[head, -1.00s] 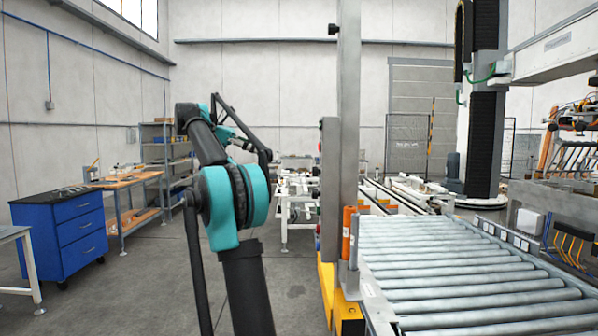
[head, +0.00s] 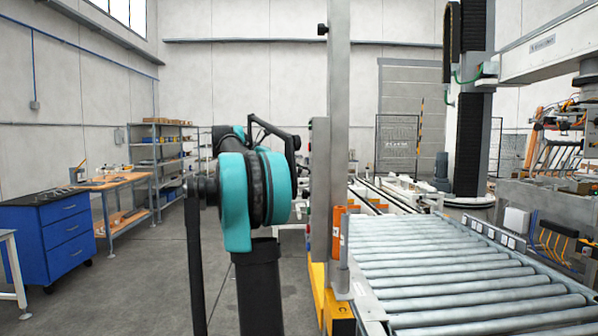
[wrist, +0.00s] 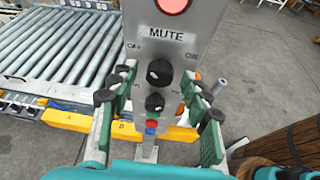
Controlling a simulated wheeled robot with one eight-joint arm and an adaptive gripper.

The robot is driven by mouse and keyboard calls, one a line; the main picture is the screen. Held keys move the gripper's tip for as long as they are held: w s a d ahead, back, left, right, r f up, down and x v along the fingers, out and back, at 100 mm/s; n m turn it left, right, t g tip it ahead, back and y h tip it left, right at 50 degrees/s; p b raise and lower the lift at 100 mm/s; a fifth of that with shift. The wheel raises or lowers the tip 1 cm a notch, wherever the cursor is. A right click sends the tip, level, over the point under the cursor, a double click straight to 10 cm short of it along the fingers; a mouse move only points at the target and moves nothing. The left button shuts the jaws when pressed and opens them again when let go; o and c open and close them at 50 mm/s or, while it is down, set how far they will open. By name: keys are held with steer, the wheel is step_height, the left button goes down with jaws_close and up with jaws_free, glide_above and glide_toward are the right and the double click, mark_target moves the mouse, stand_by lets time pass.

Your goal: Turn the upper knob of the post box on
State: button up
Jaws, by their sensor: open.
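The grey post box (wrist: 190,38) faces the wrist camera, with a MUTE label and OFF and ON marks. Its upper knob (wrist: 159,72) is black and round, below the label; I cannot tell its setting for sure. A second black knob (wrist: 154,103) sits under it. My gripper (wrist: 159,78) is open, with one green-padded finger on each side of the knobs. The fingers look apart from the upper knob, with nothing between them touching it clearly. In the head view the box shows edge-on on its post (head: 338,120), and my gripper is hidden.
A red lamp (wrist: 173,4) sits above the label, and small coloured buttons (wrist: 151,123) lie below the knobs. A roller conveyor (head: 450,270) stands right of the post, with an orange cylinder (head: 338,232) at its corner.

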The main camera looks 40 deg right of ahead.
steer(key=shift+s+d, duration=0.1)
steer(key=shift+d, duration=0.1)
jaws_close()
stand_by(0.3)
